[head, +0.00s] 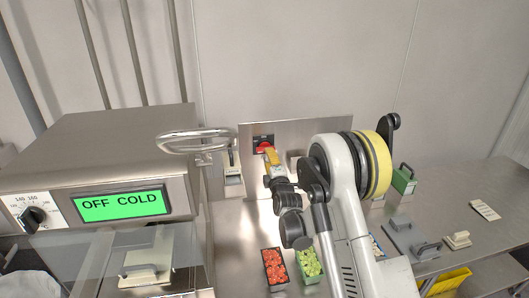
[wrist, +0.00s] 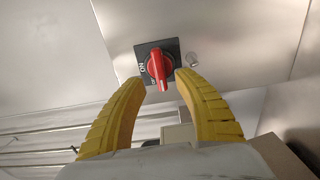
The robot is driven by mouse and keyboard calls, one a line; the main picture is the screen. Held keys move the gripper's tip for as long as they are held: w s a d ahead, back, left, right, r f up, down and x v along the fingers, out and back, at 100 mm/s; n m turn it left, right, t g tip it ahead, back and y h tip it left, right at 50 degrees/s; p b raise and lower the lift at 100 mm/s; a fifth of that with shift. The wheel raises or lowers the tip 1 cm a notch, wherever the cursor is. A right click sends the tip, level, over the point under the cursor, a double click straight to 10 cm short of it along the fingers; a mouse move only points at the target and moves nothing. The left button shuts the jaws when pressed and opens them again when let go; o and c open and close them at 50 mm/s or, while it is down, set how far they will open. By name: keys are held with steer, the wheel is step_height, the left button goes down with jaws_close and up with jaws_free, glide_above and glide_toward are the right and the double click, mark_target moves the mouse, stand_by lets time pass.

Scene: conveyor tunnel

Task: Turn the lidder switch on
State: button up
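A red rotary switch (wrist: 160,68) sits on a black square plate marked "ON" at its left, fixed to a steel panel. Its handle points down, slightly right, in the wrist view. In the head view the red switch (head: 264,146) shows just above my gripper (head: 270,155). In the wrist view, my gripper (wrist: 163,79) is open, with yellow fingertips on either side of the handle's lower end. I cannot tell whether either finger touches it. The machine's green display (head: 122,204) reads "OFF COLD".
The steel machine (head: 95,150) stands at left with a black dial (head: 34,216) and a curved metal handle (head: 195,140). Punnets of red (head: 274,267) and green (head: 309,262) produce stand below my arm. Grey trays (head: 411,240) lie on the bench at right.

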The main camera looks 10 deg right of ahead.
steer(key=w, duration=0.6)
steer(key=shift+w+b, duration=0.2)
steer(key=shift+b, duration=0.2)
jaws_close()
